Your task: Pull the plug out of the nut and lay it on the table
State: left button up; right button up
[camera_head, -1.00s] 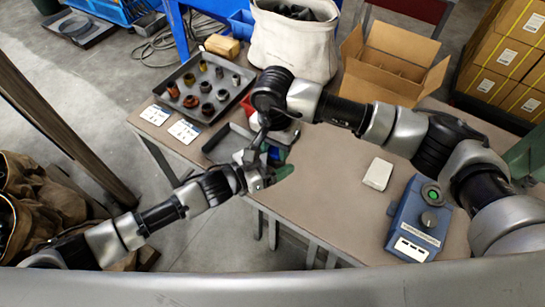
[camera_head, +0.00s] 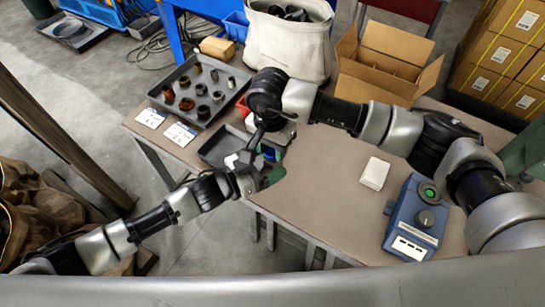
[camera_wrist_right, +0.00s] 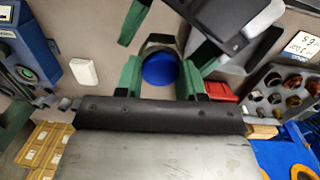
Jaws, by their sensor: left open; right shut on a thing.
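The blue plug (camera_wrist_right: 160,71) sits between the green fingers of my right gripper (camera_wrist_right: 160,82) in the right wrist view. A dark grey ring, which looks like the nut (camera_wrist_right: 159,41), shows right behind the plug; I cannot tell how deep the plug sits in it. My right gripper (camera_head: 258,142) points down over the table's left part in the head view and is shut on the plug. My left gripper (camera_head: 262,180) is open close by, its green fingers beside the nut. The arms largely hide the plug and nut in the head view.
The table (camera_head: 325,190) is bare in the middle. A white block (camera_head: 374,173) and a blue control box (camera_head: 415,220) stand right. A tray of several fittings (camera_head: 187,105), a dark shallow tray (camera_head: 215,150), a white bag (camera_head: 290,45) and an open carton (camera_head: 388,65) stand around it.

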pick_arm(q)
jog(key=v, duration=0.8)
pick_arm(e)
jog(key=shift+a, duration=0.1)
pick_arm(q)
jog(key=shift+w, duration=0.1)
